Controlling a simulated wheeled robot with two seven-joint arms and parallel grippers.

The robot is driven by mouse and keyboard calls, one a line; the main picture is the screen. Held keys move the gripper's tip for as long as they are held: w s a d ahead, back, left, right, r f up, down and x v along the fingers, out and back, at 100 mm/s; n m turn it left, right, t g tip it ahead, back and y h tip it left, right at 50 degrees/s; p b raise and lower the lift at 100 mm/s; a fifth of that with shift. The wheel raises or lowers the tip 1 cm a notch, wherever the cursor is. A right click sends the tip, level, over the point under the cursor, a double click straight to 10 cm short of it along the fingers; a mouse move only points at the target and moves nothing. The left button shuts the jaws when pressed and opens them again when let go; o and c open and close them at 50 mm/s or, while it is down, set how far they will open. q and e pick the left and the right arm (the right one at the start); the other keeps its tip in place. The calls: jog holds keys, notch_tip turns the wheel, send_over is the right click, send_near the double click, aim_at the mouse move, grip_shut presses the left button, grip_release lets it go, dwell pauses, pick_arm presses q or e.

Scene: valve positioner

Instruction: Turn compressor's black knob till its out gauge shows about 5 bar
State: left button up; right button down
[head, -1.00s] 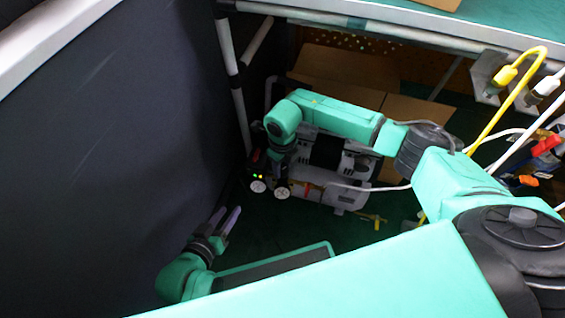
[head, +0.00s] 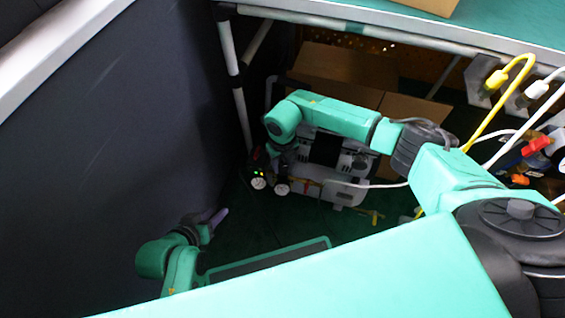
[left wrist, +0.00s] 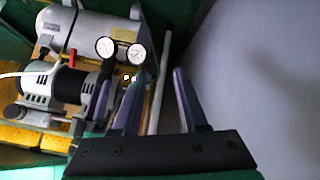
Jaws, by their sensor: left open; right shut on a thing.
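The grey compressor (head: 345,190) stands on the floor under the bench; its tank (left wrist: 95,25) shows in the left wrist view. Two round white gauges sit at its left end: a left gauge (head: 258,183) and a right gauge (head: 282,189). Both also show in the left wrist view, as one gauge (left wrist: 105,46) and another (left wrist: 136,52); their readings are too small to tell. My right gripper (head: 272,165) is at that end, just above the gauges, shut on the black knob, which it hides. My left gripper (head: 220,214) is open and empty, left of and nearer than the compressor.
A dark panel (head: 110,150) walls off the left side. The bench (head: 500,25) overhangs the compressor, with a pale leg (head: 232,75) close by. Cardboard (head: 340,65) lies behind. Yellow and white cables (head: 500,110) hang at the right.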

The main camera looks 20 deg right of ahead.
aim_at(282, 166)
jog(key=shift+c, duration=1.9)
grip_release()
jog(key=shift+r, duration=0.1)
pick_arm(q)
jog(key=s+a+r+g+y+p, duration=0.3)
jog(key=s+a+r+g+p, duration=0.1)
jog(key=a, duration=0.5)
notch_tip(282, 166, up, 3)
jog(key=shift+s+f+n+g+y, duration=0.1)
jog(key=shift+s+n+g+y, duration=0.25)
jog(key=shift+s+g, duration=0.45)
pick_arm(e)
notch_tip(282, 166, up, 14)
jog(key=shift+r, duration=0.25)
pick_arm(q)
jog(key=shift+s+a, duration=0.1)
jog(key=shift+s, duration=0.1)
